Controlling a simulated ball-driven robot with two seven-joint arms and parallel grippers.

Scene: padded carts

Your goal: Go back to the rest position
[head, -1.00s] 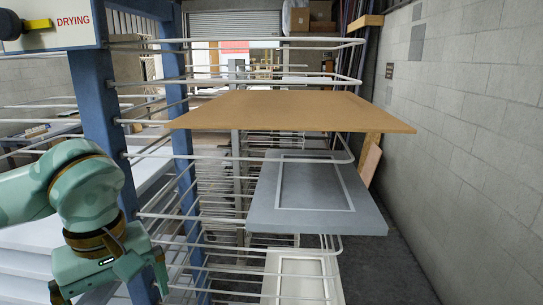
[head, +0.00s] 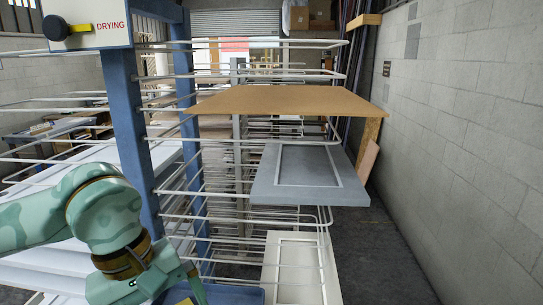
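My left arm comes in at the lower left in the head view. Its green gripper (head: 145,286) hangs low at the bottom edge, in front of the drying rack's blue post (head: 131,140). One finger shows on its right side; the rest is cut off by the frame, so its opening cannot be told. I see nothing held in it. My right gripper is not in view.
The rack's white wire shelves (head: 262,122) carry a brown board (head: 285,100), a grey panel (head: 310,192) and a white panel (head: 290,285).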

